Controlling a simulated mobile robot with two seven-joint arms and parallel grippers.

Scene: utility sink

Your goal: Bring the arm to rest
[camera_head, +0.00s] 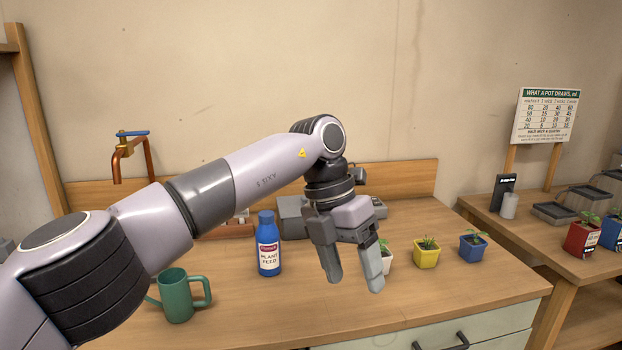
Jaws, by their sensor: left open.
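My left arm reaches in from the left across the wooden bench (410,300). My left gripper (354,285) hangs fingers-down above the bench, in the middle of the view. Its two fingers are apart and I see nothing between them. It is right of the blue plant feed bottle (268,250) and partly hides a white pot (386,262) behind it. My right gripper is not in view.
A green watering can (177,296) stands front left, near my arm. A yellow pot (427,255) and a blue pot (472,247) stand to the right. A grey box (291,218) is behind the gripper. The front right bench top is clear.

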